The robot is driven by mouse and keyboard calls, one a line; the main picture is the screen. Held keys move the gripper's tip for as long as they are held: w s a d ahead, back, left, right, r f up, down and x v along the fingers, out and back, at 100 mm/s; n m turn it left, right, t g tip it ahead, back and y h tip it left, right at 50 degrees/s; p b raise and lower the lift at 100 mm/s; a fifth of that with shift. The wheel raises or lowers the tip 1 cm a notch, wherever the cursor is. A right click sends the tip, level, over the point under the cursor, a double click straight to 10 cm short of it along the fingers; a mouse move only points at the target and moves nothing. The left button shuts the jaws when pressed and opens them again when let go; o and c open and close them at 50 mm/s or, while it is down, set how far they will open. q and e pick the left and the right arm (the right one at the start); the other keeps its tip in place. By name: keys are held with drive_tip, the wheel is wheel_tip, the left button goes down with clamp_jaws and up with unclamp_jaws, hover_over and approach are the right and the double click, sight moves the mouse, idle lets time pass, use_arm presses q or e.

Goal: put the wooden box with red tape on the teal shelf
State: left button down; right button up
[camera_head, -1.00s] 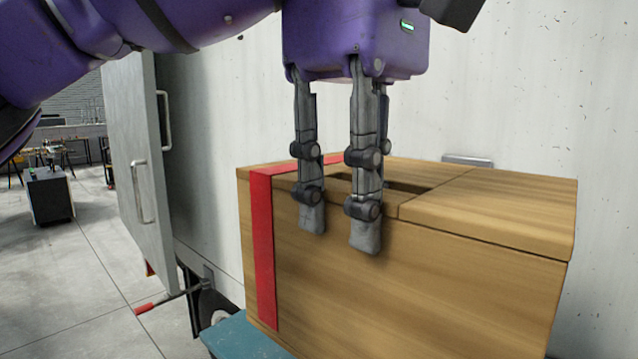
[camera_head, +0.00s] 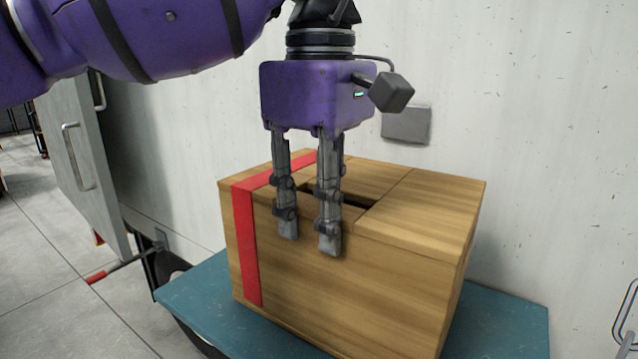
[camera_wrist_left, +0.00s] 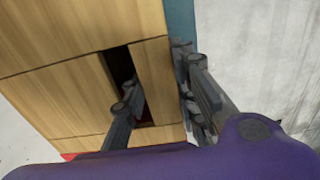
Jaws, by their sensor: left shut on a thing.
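The wooden box (camera_head: 345,275) with a vertical strip of red tape (camera_head: 246,245) is upright in the middle of the head view, over the teal shelf (camera_head: 500,325). I cannot tell whether its bottom touches the shelf. My left gripper (camera_head: 315,245) points down and is shut on the box's front wall by the top slot. In the left wrist view the box's top (camera_wrist_left: 70,50) shows, with one finger in the dark slot and others outside the wall. My right gripper is not in view.
A pale wall (camera_head: 540,130) stands right behind the box. An open grey door (camera_head: 80,160) with handles is at the left. A red-handled lever (camera_head: 98,277) sticks out below it. Shelf surface is bare at the box's right and left.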

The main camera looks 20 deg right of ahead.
use_arm(q)
drive_tip(key=shift+r, duration=0.1)
idle(0.3)
drive_tip(key=c, duration=1.4)
unclamp_jaws()
drive_tip(key=shift+s+a+f, duration=0.1)
drive_tip(key=shift+s+f, duration=0.05)
drive_tip(key=shift+f, duration=0.1)
wheel_tip(320, 180, up, 12)
